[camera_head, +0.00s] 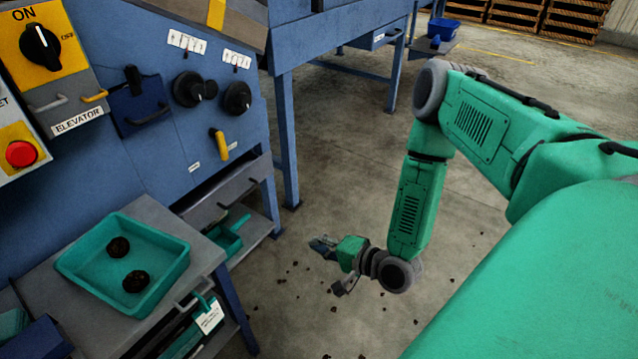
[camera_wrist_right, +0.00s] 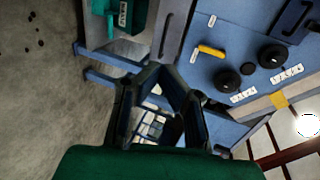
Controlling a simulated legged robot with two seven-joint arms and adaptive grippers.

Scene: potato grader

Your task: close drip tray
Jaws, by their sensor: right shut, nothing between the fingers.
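A grey drawer-like front (camera_head: 228,190) with a dark bar handle juts from the blue machine, below the yellow lever. It looks like the drip tray, and how far out it stands is hard to tell. In the right wrist view the grey front (camera_wrist_right: 177,28) with its dark handle shows at the top, beyond the fingers. My right gripper (camera_head: 318,243) is shut and empty, low over the floor, to the right of the grey front and apart from it. Its fingers (camera_wrist_right: 162,85) also show in the wrist view. My left gripper is not in view.
A teal tray (camera_head: 170,275) with two dark potatoes stands on the grey bench at left. A teal bin (camera_head: 228,240) sits on a low shelf under the grey front. A blue machine leg (camera_head: 287,140) stands behind my gripper. The floor around it is open, with scattered dirt clods.

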